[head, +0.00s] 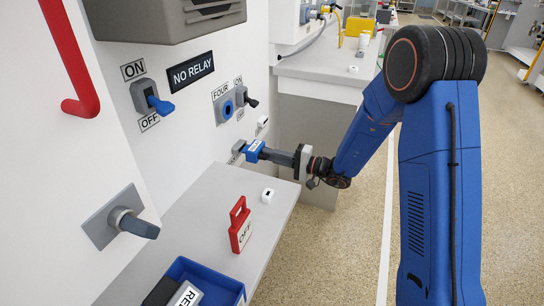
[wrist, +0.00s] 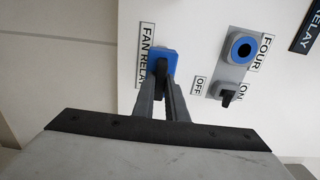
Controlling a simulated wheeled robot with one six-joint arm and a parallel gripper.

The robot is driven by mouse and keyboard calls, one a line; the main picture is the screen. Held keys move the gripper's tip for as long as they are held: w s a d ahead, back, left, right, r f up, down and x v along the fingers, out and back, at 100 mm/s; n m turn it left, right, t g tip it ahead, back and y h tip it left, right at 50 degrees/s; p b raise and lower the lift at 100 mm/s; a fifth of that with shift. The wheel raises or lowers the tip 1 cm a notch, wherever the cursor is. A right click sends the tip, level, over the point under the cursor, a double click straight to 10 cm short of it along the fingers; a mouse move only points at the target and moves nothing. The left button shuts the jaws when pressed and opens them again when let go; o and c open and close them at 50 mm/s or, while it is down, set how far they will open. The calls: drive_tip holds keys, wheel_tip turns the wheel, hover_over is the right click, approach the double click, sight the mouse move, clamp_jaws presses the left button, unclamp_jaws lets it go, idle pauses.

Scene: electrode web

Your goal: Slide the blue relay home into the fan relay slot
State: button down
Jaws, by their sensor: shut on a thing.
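The blue relay (head: 254,152) is at the panel wall in the head view, with a pale label on its side. My gripper (head: 268,154) is shut on its rear end, and the arm reaches in from the right. The relay's front end meets the grey fan relay slot (head: 237,150); how deep it sits I cannot tell. In the wrist view the blue relay (wrist: 163,55) shows beyond my two dark fingers (wrist: 161,72), beside the "FAN RELAY" label (wrist: 144,50). The slot's mouth is hidden behind the relay there.
A sign (head: 192,70) reads "NO RELAY". A blue-handled switch (head: 158,103) and a "FOUR" socket with a black switch (head: 247,100) project from the wall. A red tag (head: 240,226) marked OFF, a small white block (head: 267,196) and a blue bin (head: 225,284) are on the grey bench.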

drive_tip(key=shift+x, duration=1.55)
drive_tip(key=c, duration=1.7)
unclamp_jaws()
drive_tip(key=v, duration=1.7)
drive_tip(key=shift+s+d, duration=0.1)
drive_tip(key=shift+d, duration=0.1)
